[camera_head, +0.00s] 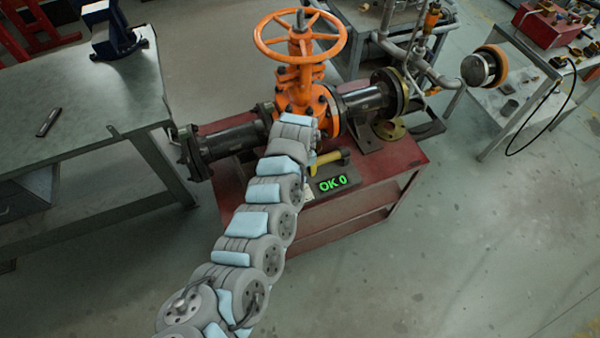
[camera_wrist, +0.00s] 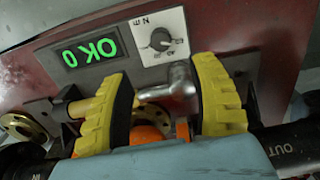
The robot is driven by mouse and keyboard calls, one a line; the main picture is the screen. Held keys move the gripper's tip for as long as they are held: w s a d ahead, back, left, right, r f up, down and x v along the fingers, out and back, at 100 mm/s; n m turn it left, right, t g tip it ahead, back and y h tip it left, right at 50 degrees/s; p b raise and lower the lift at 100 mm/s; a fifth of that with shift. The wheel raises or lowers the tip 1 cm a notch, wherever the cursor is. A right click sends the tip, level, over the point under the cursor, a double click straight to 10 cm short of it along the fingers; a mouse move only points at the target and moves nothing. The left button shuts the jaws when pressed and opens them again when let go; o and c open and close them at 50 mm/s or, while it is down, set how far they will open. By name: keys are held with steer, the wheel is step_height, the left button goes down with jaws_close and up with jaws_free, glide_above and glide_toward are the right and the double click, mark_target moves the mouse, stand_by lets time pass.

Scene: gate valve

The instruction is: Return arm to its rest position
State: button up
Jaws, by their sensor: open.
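My gripper (camera_wrist: 165,88) shows two yellow ridged fingers in the wrist view, spread apart. A grey metal T-shaped piece (camera_wrist: 178,82) shows in the gap between them; I cannot tell whether it touches a finger. In the head view my arm reaches up the middle to the red table, and a yellow finger shows at its far end. The orange gate valve (camera_head: 297,88) with its orange handwheel (camera_head: 300,36) stands behind the arm's end. The valve's lower front is partly hidden by the arm.
A panel reading "OK 0" (camera_head: 332,183) lies on the red table (camera_head: 390,157); its dial (camera_wrist: 160,38) shows in the wrist view. Black pipes (camera_head: 230,138) flank the valve. A grey workbench (camera_head: 100,110) stands left. Floor at lower right is clear.

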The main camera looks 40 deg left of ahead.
steer(key=shift+s+r, duration=0.1)
steer(key=shift+r, duration=0.35)
stand_by(0.4)
